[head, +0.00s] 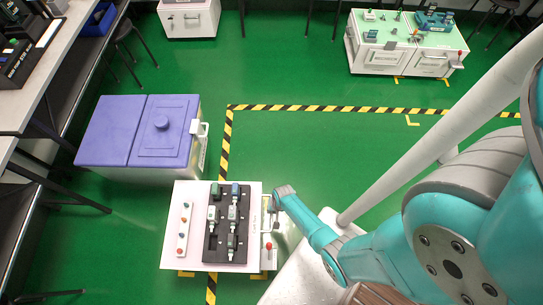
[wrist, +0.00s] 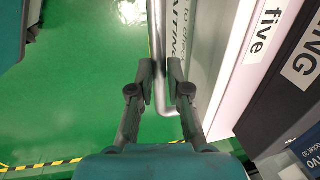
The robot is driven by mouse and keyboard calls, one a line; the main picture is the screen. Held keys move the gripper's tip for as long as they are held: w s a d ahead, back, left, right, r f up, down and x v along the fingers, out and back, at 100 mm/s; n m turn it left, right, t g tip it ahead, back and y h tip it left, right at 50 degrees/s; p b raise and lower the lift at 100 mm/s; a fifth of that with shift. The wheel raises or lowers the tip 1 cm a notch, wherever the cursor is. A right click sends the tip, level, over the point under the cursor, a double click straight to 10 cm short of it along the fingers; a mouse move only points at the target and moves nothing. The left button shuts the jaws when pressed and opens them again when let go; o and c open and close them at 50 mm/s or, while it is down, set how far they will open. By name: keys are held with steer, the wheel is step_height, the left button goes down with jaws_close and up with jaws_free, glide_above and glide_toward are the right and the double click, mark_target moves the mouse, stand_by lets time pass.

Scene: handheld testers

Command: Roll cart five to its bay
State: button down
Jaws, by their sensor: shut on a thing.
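Cart five (head: 190,264) has a white top and stands at the lower middle of the head view, across a yellow-black floor line. Its edge, marked "five" (wrist: 262,32), shows in the wrist view. A black tray (head: 212,248) with several handheld testers and a white strip with coloured buttons (head: 183,232) lie on top. My gripper (head: 274,202) is at the cart's right side. In the wrist view its fingers (wrist: 161,70) are shut on the metal handle bar (wrist: 158,32). A yellow corner mark (head: 412,121) lies on the floor at the right. My arm hides part of the floor.
A purple-lidded bin (head: 115,155) stands behind cart five, to the left. Another cart (head: 385,58) with a green top is at the back right, and a white cabinet (head: 190,20) at the back. Benches line the left. Green floor (head: 310,150) is clear in the middle.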

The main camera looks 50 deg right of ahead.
steer(key=shift+s+d, duration=0.15)
steer(key=shift+s, duration=0.1)
steer(key=c, duration=1.1)
jaws_free()
steer(key=shift+d, duration=0.1)
steer(key=shift+c, duration=0.2)
step_height(320, 180, up, 12)
steer(key=s+d, duration=0.1)
steer(key=shift+s+d, duration=0.15)
steer(key=shift+s, duration=0.25)
steer(key=shift+f, duration=0.1)
